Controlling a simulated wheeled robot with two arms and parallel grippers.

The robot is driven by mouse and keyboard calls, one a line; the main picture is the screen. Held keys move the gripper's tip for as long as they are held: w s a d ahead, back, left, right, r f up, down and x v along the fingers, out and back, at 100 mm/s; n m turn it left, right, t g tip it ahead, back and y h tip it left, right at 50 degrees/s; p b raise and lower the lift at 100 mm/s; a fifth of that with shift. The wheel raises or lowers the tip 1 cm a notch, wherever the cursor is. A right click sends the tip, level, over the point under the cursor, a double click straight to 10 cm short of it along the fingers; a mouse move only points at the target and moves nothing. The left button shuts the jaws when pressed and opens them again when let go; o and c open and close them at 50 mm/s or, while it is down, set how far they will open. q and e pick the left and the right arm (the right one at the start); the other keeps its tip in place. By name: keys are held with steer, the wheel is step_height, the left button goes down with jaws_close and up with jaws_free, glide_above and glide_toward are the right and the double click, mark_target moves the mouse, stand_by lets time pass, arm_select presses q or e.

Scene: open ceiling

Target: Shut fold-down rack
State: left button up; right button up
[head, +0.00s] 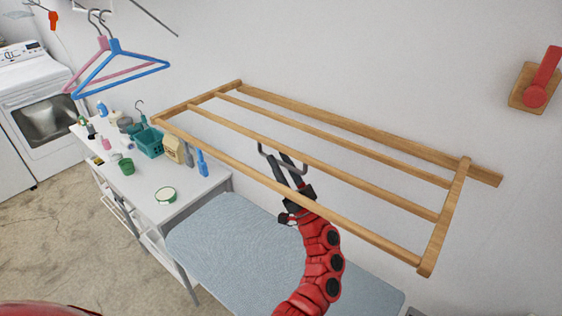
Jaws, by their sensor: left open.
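The fold-down rack (345,178) is a wooden frame with several long bars. It is mounted on the wall and stands folded out into the room, roughly level. Its wall-side rail is at the back and its free front bar (290,194) is nearest me. My left gripper (284,160) is open, with its dark fingers around the middle of the rack, between the front bar and the bar behind it. A thin grey bent piece shows at the fingers. I cannot tell whether the fingers touch the wood. My right gripper is not in view.
Below the rack is a blue padded board (235,240). A white table (180,205) with bottles and a teal basket (149,143) stands at left. Hangers (120,65) hang upper left, beyond them a washing machine (45,115). A red wall-mounted piece (541,80) is at right.

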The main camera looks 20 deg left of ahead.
arm_select(q)
steer(key=shift+c, duration=0.3)
jaws_close()
stand_by(1.1)
